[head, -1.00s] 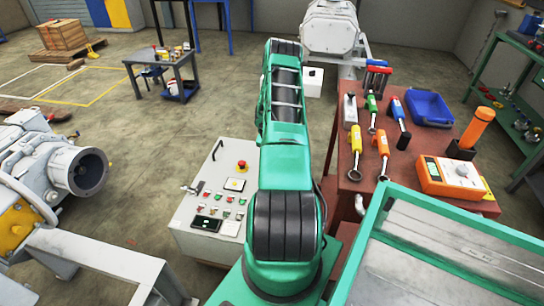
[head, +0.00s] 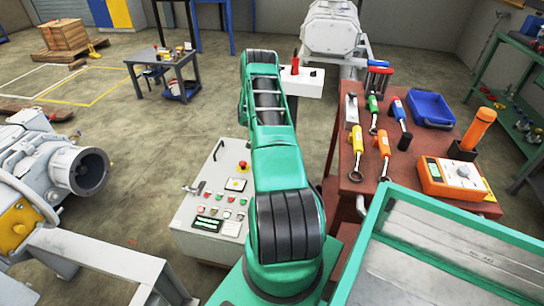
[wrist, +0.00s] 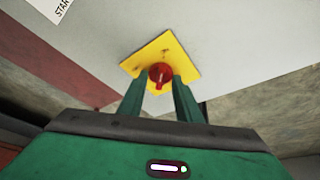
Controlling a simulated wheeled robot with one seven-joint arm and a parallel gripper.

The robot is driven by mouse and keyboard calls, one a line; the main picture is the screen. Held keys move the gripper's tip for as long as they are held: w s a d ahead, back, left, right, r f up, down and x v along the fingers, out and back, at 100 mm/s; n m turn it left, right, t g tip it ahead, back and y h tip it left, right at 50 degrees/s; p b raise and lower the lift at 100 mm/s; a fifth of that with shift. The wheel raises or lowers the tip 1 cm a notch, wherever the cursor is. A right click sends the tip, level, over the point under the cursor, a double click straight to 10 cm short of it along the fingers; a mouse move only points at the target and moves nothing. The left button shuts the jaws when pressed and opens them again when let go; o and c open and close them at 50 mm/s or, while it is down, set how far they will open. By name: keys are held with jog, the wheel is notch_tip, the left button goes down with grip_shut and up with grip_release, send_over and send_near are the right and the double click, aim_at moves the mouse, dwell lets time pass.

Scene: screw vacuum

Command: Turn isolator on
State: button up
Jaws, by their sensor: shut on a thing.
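The isolator shows in the wrist view as a red knob (wrist: 160,70) on a square yellow plate (wrist: 186,57), mounted on a pale grey surface. A narrow part of the knob points down in that picture. My gripper (wrist: 160,82) is shut on the knob, with one green finger on each side. In the head view my green arm reaches away over the floor and hides its own end, so I cannot see the gripper there.
A white label (wrist: 50,8) with partly cut lettering is at the wrist view's upper left. A grey control panel (head: 196,238) stands left of my arm. A white box (head: 309,86) stands beyond it. A red-brown tool table (head: 345,205) is at right.

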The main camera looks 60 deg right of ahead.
jog(key=shift+w, duration=0.25)
jog(key=o, duration=1)
jog(key=shift+s, duration=0.1)
jog(key=v, duration=1)
jog(key=shift+r, duration=0.35)
